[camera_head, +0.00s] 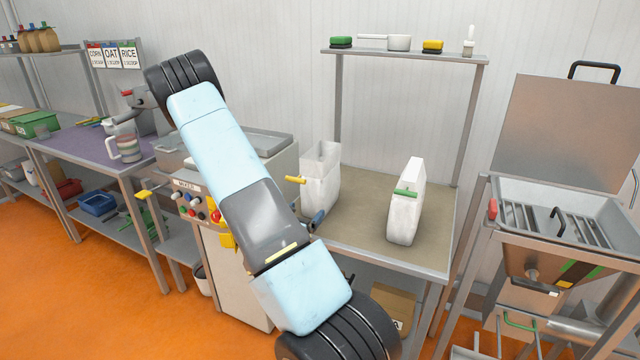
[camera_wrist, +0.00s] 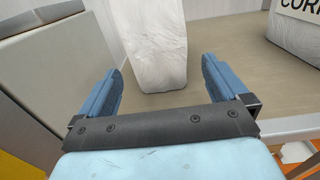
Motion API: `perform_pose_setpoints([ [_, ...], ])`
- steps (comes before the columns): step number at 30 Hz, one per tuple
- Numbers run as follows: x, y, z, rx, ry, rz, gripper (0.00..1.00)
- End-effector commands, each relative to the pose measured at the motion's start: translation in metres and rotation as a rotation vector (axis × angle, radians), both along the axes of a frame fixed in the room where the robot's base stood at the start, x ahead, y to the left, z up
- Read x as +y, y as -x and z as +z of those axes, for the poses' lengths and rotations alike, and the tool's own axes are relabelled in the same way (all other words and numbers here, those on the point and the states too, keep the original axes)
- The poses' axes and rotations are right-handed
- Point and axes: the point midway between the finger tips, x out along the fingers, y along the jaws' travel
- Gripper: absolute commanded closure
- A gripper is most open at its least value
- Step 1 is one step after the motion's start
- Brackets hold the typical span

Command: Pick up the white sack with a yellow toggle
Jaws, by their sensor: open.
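The white sack with a yellow toggle (camera_head: 322,188) stands upright on the left part of the steel table. Its toggle (camera_head: 295,180) sticks out to the left. In the wrist view a plain white sack face (camera_wrist: 152,45), seemingly the same sack, stands ahead of my gripper (camera_wrist: 161,68). Its lower end lies between the directions of the two blue fingers, with gaps on both sides. The fingers are apart and empty. In the head view one blue fingertip (camera_head: 317,219) shows just below the sack; my arm hides the rest.
A second white sack with a green toggle (camera_head: 404,210) stands to the right on the same table (camera_head: 365,235). A mixer cabinet (camera_head: 240,265) is close on the left. A shelf (camera_head: 400,55) crosses above the table. A steel hopper (camera_head: 560,215) stands at right.

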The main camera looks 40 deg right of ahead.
Motion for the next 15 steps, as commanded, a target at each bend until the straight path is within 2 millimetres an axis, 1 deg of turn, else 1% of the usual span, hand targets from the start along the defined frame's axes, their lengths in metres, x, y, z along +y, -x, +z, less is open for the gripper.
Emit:
perform_pose_setpoints([
  [3, -0.015, -0.012, 0.000, -0.003, 0.000, 0.007, 0.00],
  [9, -0.041, -0.026, 0.000, -0.002, 0.000, 0.012, 0.00],
  [12, -0.049, -0.030, 0.000, -0.001, 0.000, 0.013, 0.00],
  [15, -0.052, -0.032, 0.001, -0.001, 0.000, 0.014, 0.00],
])
